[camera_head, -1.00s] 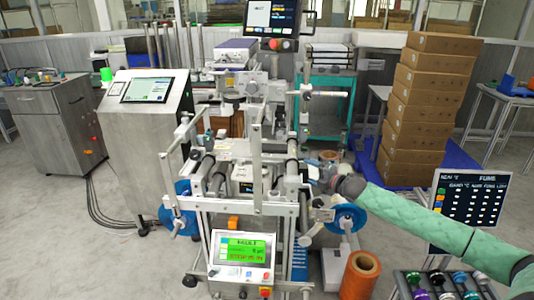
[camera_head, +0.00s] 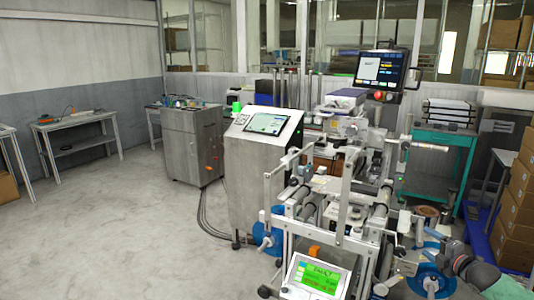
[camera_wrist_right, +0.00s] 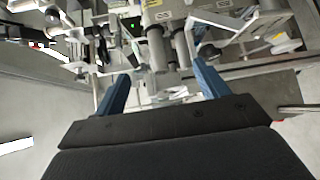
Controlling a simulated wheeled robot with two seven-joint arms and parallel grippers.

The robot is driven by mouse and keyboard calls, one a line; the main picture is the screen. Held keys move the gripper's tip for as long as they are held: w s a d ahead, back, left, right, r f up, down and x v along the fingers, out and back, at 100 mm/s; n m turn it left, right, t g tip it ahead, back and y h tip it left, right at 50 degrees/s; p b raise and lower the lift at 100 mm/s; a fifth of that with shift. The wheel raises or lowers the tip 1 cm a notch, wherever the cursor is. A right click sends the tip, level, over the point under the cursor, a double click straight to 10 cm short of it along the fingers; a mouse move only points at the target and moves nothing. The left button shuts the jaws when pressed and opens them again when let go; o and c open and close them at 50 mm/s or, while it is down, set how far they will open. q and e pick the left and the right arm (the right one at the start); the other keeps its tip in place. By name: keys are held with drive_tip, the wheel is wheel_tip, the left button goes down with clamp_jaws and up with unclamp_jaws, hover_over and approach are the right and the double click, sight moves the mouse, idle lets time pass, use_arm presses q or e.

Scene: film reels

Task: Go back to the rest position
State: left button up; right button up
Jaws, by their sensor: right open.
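The film machine (camera_head: 345,215) stands at the lower right of the head view, with a lit green screen (camera_head: 318,277) on its front. Blue reels show at its left side (camera_head: 268,238) and its right side (camera_head: 432,283). My right gripper (camera_head: 432,236) is beside the machine's right side, small and partly blurred. In the right wrist view its two blue fingers (camera_wrist_right: 160,84) are spread apart, with nothing between them but the machine's rollers and frame behind. My left gripper is not in view.
A grey cabinet with a tablet (camera_head: 262,165) stands left of the machine. A metal cabinet (camera_head: 192,142) and a bench (camera_head: 75,120) are further left. Brown boxes (camera_head: 515,205) are stacked at the right edge. Open floor (camera_head: 120,230) fills the lower left.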

wheel_tip(320, 180, down, 5)
drive_tip(key=d+m+g+h, duration=0.2)
drive_tip(key=m+g+h, duration=0.1)
drive_tip(key=m, duration=0.3)
drive_tip(key=s+a+f+m+g+h+p, duration=0.1)
drive_tip(key=s+a+f+m+g+h, duration=0.15)
drive_tip(key=s+a+f+m, duration=0.45)
drive_tip(key=s+a+f+m+g+h, duration=0.1)
drive_tip(key=s+a+f+m+g, duration=0.2)
drive_tip(key=s+a, duration=0.9)
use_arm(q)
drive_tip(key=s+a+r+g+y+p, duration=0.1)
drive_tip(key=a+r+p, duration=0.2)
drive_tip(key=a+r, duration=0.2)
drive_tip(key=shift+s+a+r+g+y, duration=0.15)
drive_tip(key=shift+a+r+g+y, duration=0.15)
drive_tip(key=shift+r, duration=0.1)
use_arm(e)
drive_tip(key=s+a+f+m+g+y, duration=0.1)
drive_tip(key=s+a+f+g+y, duration=0.1)
drive_tip(key=s+a, duration=1)
drive_tip(key=s+a+f+m+g+y, duration=0.2)
drive_tip(key=s+a+f+g, duration=0.1)
drive_tip(key=s+a, duration=1)
drive_tip(key=shift+s+a+y, duration=0.25)
drive_tip(key=shift+s+y, duration=0.1)
drive_tip(key=shift+s, duration=0.8)
